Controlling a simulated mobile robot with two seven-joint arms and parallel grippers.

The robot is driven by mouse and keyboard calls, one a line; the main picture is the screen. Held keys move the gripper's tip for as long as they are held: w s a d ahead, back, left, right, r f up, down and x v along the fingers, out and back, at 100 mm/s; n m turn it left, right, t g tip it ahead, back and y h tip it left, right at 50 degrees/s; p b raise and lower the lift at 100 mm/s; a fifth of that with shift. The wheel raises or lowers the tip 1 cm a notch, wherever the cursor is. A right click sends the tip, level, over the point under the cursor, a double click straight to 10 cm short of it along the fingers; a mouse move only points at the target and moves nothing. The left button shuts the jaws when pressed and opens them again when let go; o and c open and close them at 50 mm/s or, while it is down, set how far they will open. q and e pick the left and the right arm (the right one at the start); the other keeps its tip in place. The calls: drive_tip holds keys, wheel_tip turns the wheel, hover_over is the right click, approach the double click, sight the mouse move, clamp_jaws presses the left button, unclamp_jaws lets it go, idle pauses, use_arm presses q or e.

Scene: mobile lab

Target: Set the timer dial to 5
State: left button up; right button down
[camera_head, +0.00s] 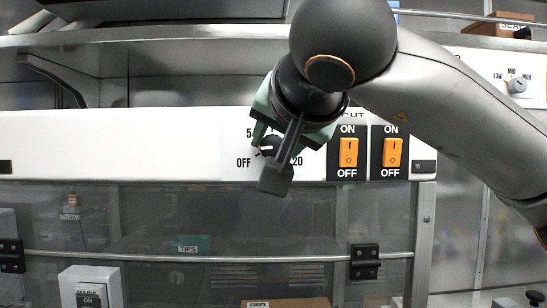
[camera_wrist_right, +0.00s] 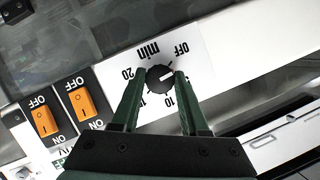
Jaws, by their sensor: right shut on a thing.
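The timer dial (camera_wrist_right: 159,80) is a round black knob on a white panel, marked OFF, min and numbers. My right gripper (camera_wrist_right: 160,76) is shut on it, one green finger on each side, in the right wrist view. The white pointer mark on the knob points toward the OFF side, roughly between OFF and the finger. The finger hides part of the scale there. In the head view the dial (camera_head: 268,147) is partly covered by my right gripper (camera_head: 272,150), with 5 and OFF at its left and 20 at its right. My left gripper is not in view.
Two orange rocker switches, one (camera_head: 348,152) and another (camera_head: 394,152), sit right of the dial. Below the panel is a glass front with a metal rail (camera_head: 200,257) and black clamps. Another knob (camera_head: 517,85) is at the far right.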

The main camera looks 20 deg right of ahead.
drive_tip(key=shift+d+f+m+t+y+b, duration=0.15)
drive_tip(key=shift+f+m+y+b, duration=0.1)
drive_tip(key=shift+m+b, duration=0.3)
drive_tip(key=shift+a+f+m+t+y+b, duration=0.15)
drive_tip(key=shift+m+y+b, duration=0.1)
drive_tip(key=shift+m+b, duration=0.25)
drive_tip(key=shift+d+m+b, duration=0.1)
drive_tip(key=shift+m+b, duration=0.15)
drive_tip(key=shift+b, duration=0.15)
drive_tip(key=shift+r+m+t+y+b, duration=0.1)
drive_tip(key=shift+m+t+y+b, duration=0.3)
drive_tip(key=shift+m+b, duration=0.15)
drive_tip(key=shift+m+y+b, duration=0.3)
drive_tip(key=shift+m+b, duration=0.25)
drive_tip(key=shift+b, duration=0.1)
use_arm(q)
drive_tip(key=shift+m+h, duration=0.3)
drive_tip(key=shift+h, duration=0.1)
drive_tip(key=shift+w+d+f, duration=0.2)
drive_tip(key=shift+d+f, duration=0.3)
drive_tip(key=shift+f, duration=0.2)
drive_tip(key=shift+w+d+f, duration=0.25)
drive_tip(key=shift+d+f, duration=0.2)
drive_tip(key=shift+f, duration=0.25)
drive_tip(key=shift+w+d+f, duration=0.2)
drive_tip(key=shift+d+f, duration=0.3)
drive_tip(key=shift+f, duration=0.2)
use_arm(e)
drive_tip(key=shift+r+t, duration=0.15)
drive_tip(key=shift+t, duration=0.15)
